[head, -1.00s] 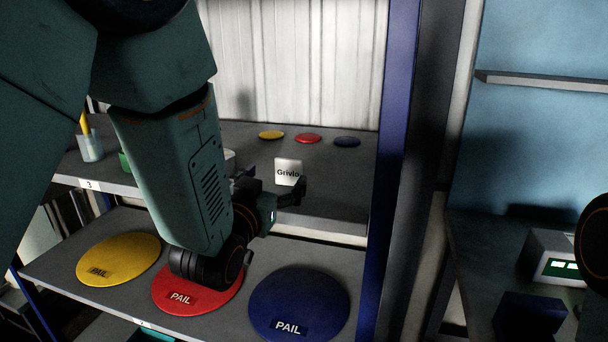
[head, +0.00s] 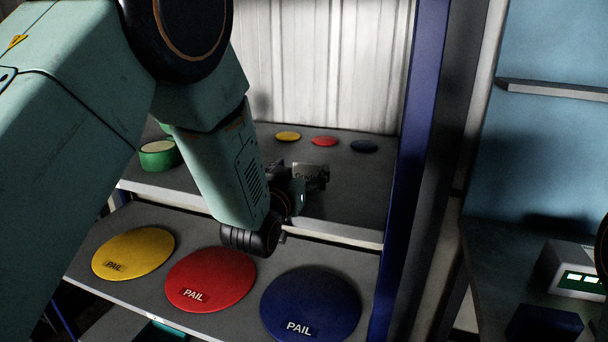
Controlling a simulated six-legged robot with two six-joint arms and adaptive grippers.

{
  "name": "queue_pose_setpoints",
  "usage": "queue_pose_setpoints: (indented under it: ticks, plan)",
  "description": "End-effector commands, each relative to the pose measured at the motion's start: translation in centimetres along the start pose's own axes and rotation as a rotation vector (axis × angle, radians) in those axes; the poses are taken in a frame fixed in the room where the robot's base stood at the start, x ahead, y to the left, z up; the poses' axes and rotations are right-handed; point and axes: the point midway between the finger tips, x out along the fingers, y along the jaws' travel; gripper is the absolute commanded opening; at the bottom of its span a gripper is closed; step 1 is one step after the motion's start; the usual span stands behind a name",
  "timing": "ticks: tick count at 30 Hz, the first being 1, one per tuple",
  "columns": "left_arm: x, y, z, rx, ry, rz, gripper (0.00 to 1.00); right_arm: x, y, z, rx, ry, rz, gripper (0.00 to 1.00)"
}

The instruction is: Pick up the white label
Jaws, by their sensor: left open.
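The white label (head: 309,168), with dark lettering, stands on the upper shelf toward its front. It looks greyish in shade, and its lower part and text are partly covered by my gripper. My left gripper (head: 318,181) is open at the label, with its fingers overlapping it in the picture. I cannot tell whether they touch it or whether the label lies between them. My right gripper is not in view.
Small yellow, red (head: 324,141) and blue discs lie behind on the upper shelf (head: 350,200). A green roll (head: 158,155) is at left. Large yellow (head: 133,252), red (head: 210,280) and blue (head: 310,303) PAIL lids lie on the lower shelf. A blue post (head: 412,160) stands right.

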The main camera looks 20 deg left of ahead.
Motion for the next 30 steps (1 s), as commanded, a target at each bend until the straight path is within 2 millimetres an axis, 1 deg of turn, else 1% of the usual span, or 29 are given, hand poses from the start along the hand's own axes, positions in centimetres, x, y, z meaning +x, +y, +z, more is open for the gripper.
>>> queue_pose_setpoints:
  ticks: [8, 25, 30]
  plan:
    - [0.18, 0.16, 0.05, 0.001, 0.000, 0.001, 0.82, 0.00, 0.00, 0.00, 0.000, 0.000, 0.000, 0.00]
    - [0.16, 0.14, 0.04, 0.001, 0.000, 0.001, 0.34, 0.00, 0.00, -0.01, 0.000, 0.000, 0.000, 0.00]
    - [0.16, 0.14, 0.02, 0.001, 0.000, 0.001, 0.33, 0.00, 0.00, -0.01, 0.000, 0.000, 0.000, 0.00]
